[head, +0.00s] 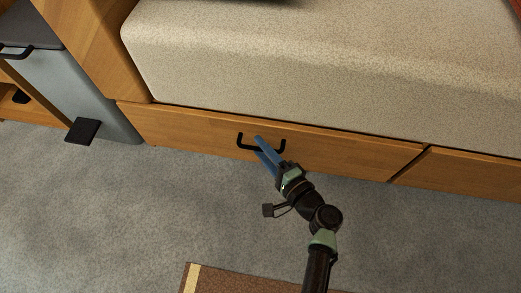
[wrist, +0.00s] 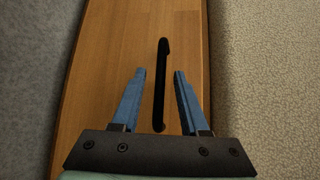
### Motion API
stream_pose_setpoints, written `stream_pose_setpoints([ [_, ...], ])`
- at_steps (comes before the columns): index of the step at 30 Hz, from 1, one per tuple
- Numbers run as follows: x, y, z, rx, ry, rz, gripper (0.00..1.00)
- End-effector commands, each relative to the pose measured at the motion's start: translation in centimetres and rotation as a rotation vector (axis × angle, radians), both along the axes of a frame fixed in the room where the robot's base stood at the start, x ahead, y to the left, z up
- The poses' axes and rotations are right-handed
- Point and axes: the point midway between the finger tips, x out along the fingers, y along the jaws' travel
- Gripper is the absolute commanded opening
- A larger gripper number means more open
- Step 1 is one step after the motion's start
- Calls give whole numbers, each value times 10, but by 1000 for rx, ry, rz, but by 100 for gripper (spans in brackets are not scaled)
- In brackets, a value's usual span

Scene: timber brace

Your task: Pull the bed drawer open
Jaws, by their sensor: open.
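The bed drawer (head: 190,130) is a long wooden front under the beige mattress, and it looks shut. Its black bar handle (head: 243,143) sits near the middle of the front. My gripper (head: 260,145) is at the handle in the head view, its blue fingers covering part of it. In the wrist view the handle (wrist: 161,85) runs lengthwise between the two open fingers (wrist: 158,75), with a gap on each side. The fingers do not visibly touch it. How deep they reach past the bar I cannot tell.
The mattress (head: 320,60) lies above the drawer. A second drawer front (head: 460,175) is at the right. A grey bin (head: 75,85) with a black pedal (head: 82,131) stands at the left. Grey carpet (head: 130,210) in front is clear, with a brown rug (head: 240,280) nearer.

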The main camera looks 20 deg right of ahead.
Motion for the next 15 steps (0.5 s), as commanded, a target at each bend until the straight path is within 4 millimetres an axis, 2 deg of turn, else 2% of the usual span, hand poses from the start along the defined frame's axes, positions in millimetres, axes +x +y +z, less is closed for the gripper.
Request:
stream_pose_setpoints([
  [3,7,2,-1,-1,0,2,44],
  [11,8,2,-1,0,1,1,44],
  [15,7,2,-1,0,1,1,23],
])
